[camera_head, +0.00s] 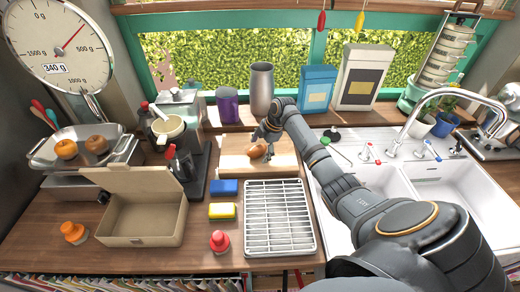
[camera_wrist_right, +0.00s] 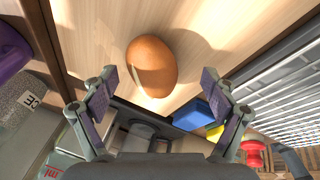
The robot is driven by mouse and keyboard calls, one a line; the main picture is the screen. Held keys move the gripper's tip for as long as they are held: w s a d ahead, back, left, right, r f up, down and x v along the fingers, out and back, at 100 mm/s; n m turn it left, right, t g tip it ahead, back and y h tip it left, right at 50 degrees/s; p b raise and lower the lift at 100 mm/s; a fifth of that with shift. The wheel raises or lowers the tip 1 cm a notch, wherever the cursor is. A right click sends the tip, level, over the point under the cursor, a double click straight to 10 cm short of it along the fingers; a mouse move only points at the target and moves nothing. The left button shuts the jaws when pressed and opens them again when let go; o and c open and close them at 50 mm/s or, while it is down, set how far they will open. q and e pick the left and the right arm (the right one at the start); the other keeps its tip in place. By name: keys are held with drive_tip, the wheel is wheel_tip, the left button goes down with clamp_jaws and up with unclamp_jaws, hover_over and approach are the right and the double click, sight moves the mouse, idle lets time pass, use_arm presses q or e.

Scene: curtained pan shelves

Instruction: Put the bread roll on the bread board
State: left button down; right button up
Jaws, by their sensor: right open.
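The brown bread roll (camera_head: 257,151) lies on the light wooden bread board (camera_head: 234,161) at the back middle of the counter. In the right wrist view the roll (camera_wrist_right: 152,62) rests on the pale board (camera_wrist_right: 92,38) and casts a shadow on it. My right gripper (camera_head: 267,141) is over the board close to the roll. Its two fingers are spread apart in the wrist view (camera_wrist_right: 160,82), with the roll showing in and beyond the gap between them, not gripped. Whether a finger touches it I cannot tell. My left gripper is not in view.
A wire rack (camera_head: 279,217) lies in front of the board, with a blue sponge (camera_head: 224,187) and yellow sponge (camera_head: 222,210) beside it. An open beige box (camera_head: 140,220) stands left. A metal vase (camera_head: 262,90) stands behind the board. The sink (camera_head: 442,182) is right.

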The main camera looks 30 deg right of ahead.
drive_tip(key=v, duration=1.2)
drive_tip(key=shift+c, duration=0.4)
clamp_jaws()
idle(1.1)
drive_tip(key=shift+s+a+f, duration=0.1)
drive_tip(key=shift+f, duration=0.05)
